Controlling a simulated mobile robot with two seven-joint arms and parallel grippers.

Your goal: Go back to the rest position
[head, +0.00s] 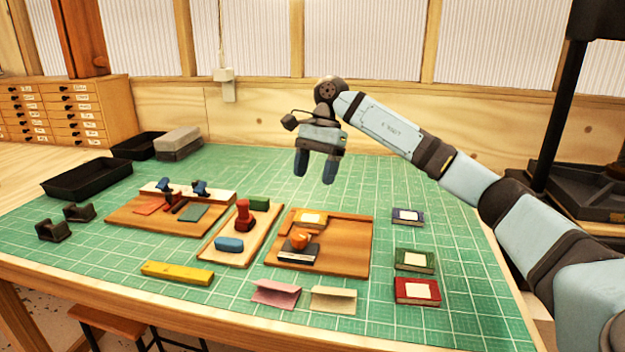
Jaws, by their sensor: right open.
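My right gripper (314,168) is in the upper middle of the head view, on the arm that comes in from the right. Its two dark blue fingers point down and stand apart with nothing between them. It hangs above the far part of the green cutting mat (365,190), behind the wooden boards, and touches nothing that I can see. My left gripper does not show in the head view.
Below the gripper is a wooden board (350,255) with an orange knob (299,241). Left are a narrow board with a red stamp (243,217) and a larger board (130,212). Small books (417,290) lie right. Black trays (88,178) stand left. The mat's far right is clear.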

